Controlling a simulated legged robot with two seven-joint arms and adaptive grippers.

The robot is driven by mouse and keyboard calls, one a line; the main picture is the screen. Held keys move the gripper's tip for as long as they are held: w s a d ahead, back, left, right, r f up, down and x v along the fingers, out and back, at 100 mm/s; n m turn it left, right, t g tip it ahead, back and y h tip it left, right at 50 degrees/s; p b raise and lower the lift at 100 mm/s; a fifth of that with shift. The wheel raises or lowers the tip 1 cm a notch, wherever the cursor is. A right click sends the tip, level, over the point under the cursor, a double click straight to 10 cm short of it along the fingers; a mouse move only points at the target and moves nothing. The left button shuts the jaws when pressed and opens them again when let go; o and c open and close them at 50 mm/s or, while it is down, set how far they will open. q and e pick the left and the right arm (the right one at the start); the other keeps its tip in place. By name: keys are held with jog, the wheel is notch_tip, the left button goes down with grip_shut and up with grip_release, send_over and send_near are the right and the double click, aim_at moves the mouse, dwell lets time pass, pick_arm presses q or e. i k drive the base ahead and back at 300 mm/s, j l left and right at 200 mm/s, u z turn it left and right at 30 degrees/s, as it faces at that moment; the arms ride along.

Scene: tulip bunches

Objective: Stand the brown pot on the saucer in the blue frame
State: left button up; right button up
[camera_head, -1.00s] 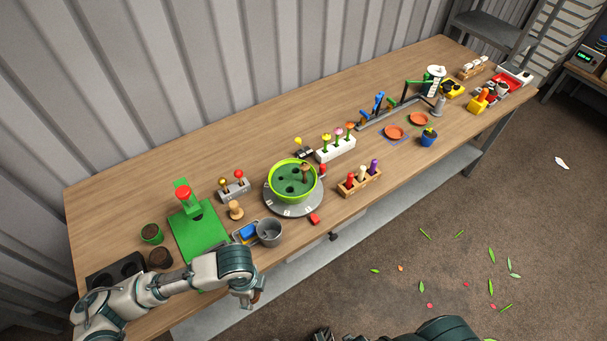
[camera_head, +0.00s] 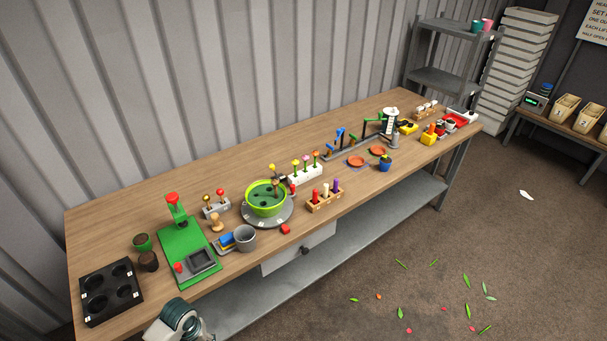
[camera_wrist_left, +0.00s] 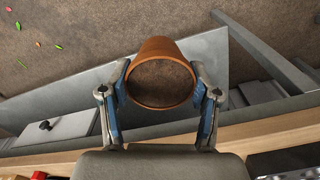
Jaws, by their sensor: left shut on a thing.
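The brown pot (camera_wrist_left: 160,75) is between the two blue-padded fingers of my left gripper (camera_wrist_left: 162,92), which is shut on it, in the left wrist view. Its open mouth faces the wrist camera, and the inside is dark brown. The pot is held out past the bench's front edge, above the lower shelf and floor. In the head view only part of my left arm shows at the bottom left; gripper and pot are out of sight. An orange saucer (camera_head: 357,161) lies in a thin blue frame (camera_head: 346,164) on the far right half of the bench, with nothing on it.
A second orange saucer (camera_head: 377,150) lies just behind, unframed. A blue pot with a plant (camera_head: 385,163) stands to the right. A wooden block with pegs (camera_head: 325,201) and a green bowl (camera_head: 266,198) stand left.

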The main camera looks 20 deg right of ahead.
aim_at(357, 162)
jog(key=i+l+z, duration=0.15)
jog(key=l+z, duration=0.25)
jog(key=i+l+z, duration=0.15)
jog(key=z, duration=0.2)
jog(key=i+l+z, duration=0.2)
jog(key=z, duration=0.2)
jog(key=i+l, duration=0.05)
jog(key=l, duration=0.05)
